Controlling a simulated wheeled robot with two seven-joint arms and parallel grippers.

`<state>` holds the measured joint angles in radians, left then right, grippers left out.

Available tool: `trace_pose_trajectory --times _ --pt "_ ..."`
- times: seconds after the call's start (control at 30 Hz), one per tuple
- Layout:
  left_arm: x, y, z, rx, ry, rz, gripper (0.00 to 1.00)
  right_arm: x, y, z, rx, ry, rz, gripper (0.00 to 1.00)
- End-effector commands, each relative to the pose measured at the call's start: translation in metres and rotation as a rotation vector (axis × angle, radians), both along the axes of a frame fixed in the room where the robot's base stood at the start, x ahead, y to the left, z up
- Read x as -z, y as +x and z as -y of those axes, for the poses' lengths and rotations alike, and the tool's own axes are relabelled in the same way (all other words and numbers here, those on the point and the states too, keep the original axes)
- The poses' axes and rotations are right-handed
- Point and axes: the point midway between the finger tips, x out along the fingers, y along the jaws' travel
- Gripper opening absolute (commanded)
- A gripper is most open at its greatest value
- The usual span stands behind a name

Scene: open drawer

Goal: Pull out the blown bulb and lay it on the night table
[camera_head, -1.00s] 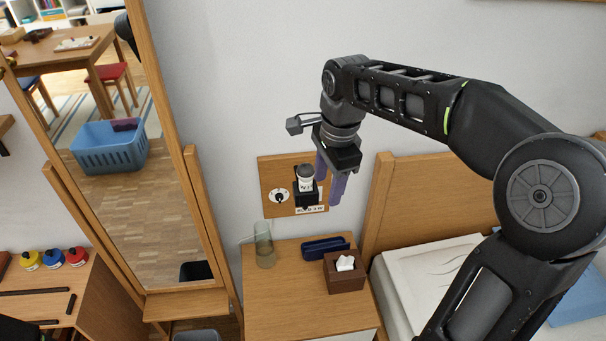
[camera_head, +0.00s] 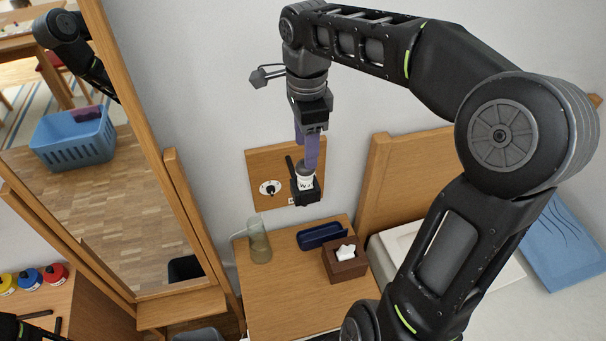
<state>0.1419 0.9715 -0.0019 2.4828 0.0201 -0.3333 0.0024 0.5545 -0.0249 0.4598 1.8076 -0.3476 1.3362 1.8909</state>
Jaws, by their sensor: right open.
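The bulb (camera_head: 305,181) has a white body with dark lettering and a dark top. It stands upright in a black socket (camera_head: 306,197) on a wooden wall panel (camera_head: 262,167). My right gripper (camera_head: 307,168) points down with its purple fingers directly above the bulb, the tips at about its dark top. It is open; whether the fingers touch the bulb cannot be told. The night table (camera_head: 276,301) stands below the panel. My left gripper is not clearly in view.
On the night table are a greenish glass (camera_head: 260,247), a dark blue tray (camera_head: 321,235) and a brown tissue box (camera_head: 345,266). The table's front left is bare. A wood-framed mirror (camera_head: 172,215) stands at left, the bed headboard (camera_head: 375,185) at right.

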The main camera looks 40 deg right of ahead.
Motion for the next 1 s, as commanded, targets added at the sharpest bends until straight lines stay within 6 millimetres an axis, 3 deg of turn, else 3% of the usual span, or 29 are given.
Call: trace_pose_trajectory --times 0.23,0.4,0.7,1.0 --pt "0.001 0.0 0.0 0.0 0.0 0.001 0.36 0.009 0.0 0.0 0.0 0.0 -0.001 0.53" --pt "0.001 0.0 0.0 0.0 0.0 0.001 0.36 0.027 0.0 0.0 -0.001 0.002 -0.003 0.53" --pt "0.033 0.002 0.004 0.0 -0.007 0.014 0.36 0.073 0.0 0.0 -0.002 0.001 0.0 0.53" --pt "0.046 0.004 0.005 0.003 -0.013 0.023 0.36 0.091 0.0 0.0 -0.001 0.0 0.0 0.53"
